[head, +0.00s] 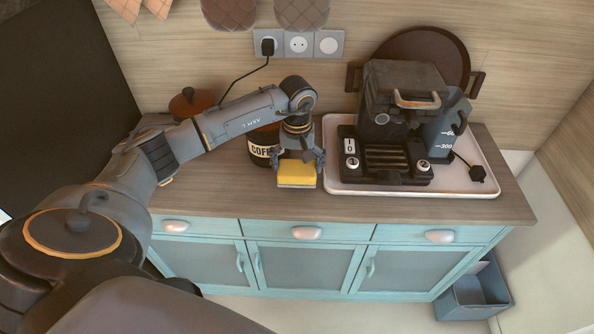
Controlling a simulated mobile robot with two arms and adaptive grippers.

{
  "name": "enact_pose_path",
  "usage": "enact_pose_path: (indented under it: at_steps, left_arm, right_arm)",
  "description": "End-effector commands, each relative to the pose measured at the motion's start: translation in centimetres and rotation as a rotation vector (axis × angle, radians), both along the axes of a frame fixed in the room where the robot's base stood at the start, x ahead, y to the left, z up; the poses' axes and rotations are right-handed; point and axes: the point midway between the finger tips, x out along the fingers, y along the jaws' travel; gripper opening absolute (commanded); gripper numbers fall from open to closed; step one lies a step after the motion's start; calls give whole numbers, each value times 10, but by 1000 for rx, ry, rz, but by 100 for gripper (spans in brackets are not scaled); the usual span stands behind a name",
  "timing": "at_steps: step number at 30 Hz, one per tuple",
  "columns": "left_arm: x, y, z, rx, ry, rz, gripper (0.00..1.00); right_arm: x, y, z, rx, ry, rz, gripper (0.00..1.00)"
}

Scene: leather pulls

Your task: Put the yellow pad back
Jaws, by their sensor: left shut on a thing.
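The yellow pad (297,172) is a small block with a paler underside. My left gripper (298,160) points down and is shut on the pad. The pad is at or just above the wooden counter top (240,200), close to the front of the coffee canister; I cannot tell if it touches the counter. My right gripper is not in view.
A coffee machine (400,90) stands on a white tray (470,190) just right of the pad. A dark canister lettered "COFF" (260,152) is behind left of it. A lidded reddish pot (190,102) stands at the back left. The counter's front left is clear.

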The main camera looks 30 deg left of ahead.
Motion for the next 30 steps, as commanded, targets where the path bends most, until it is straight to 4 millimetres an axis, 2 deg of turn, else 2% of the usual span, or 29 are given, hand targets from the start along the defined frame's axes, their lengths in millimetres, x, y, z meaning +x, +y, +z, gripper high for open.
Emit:
enact_pose_path:
  at_steps: [2, 6, 16, 17, 18, 30]
  left_arm:
    - [-2, 0, -10, -2, 8, 1, 69]
    - [-1, 0, -27, -2, 3, 2, 69]
    - [0, 1, -33, -1, 1, 1, 69]
    - [0, 1, -33, -1, 1, 1, 95]
    - [0, 1, -32, -1, 1, 1, 100]
    - [0, 1, -30, -1, 1, 1, 100]
  right_arm:
    - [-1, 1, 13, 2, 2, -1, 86]
    - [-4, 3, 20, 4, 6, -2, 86]
    - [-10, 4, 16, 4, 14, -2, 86]
    - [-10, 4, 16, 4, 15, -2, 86]
    - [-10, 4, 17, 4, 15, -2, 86]
    - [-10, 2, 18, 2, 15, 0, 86]
